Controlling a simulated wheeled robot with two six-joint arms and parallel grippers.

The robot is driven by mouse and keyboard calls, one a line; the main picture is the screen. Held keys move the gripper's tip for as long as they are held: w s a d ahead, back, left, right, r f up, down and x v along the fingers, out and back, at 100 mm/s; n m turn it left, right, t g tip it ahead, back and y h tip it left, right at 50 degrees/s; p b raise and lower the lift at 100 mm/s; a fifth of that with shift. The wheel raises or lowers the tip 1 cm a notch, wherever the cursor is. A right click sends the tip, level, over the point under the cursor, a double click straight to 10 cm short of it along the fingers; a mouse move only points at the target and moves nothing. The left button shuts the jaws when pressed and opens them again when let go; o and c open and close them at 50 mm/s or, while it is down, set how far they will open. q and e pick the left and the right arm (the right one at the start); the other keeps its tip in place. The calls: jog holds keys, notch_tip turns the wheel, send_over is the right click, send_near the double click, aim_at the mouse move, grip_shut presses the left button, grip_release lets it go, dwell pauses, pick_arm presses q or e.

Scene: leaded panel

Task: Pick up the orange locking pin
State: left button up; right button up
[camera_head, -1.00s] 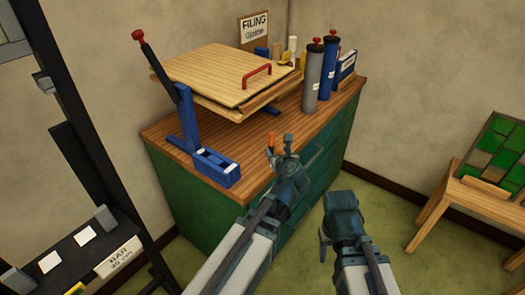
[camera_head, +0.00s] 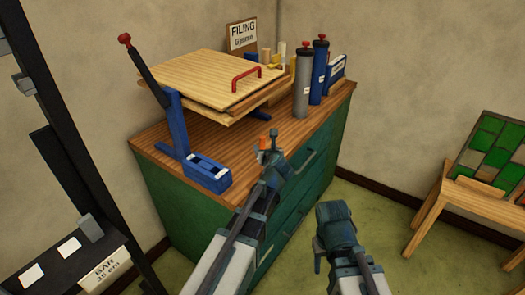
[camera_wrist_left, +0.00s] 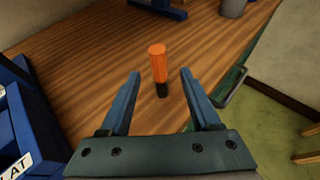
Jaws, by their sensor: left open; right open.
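The orange locking pin (camera_wrist_left: 158,63) stands upright on the wooden bench top, with an orange upper part and a black lower end. In the left wrist view it is ahead of my open left gripper (camera_wrist_left: 158,78), roughly centred between the two blue fingers, with nothing held. In the head view only a bit of orange, the pin (camera_head: 263,146), shows beside my left gripper (camera_head: 269,148), which partly hides it. Whether the fingers touch it cannot be told, but gaps show on both sides. My right gripper (camera_head: 318,245) is empty, off the front of the bench and lower.
A blue lever press (camera_head: 205,172) stands left of the pin, close to my left gripper. Wooden boards with a red handle (camera_head: 247,77) lie behind. Grey (camera_head: 303,85) and blue cylinders (camera_head: 319,72) stand at the back right. The green cabinet (camera_head: 190,205) drops off in front.

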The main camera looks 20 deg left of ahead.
aim_at(263, 147)
pick_arm(q)
jog(key=b+x, duration=0.1)
jog(key=x, duration=0.1)
jog(key=b+x, duration=0.1)
jog(key=x, duration=0.2)
jog(key=shift+f+b, duration=0.3)
jog(key=shift+f, duration=0.15)
jog(key=shift+s+r, duration=0.1)
grip_shut()
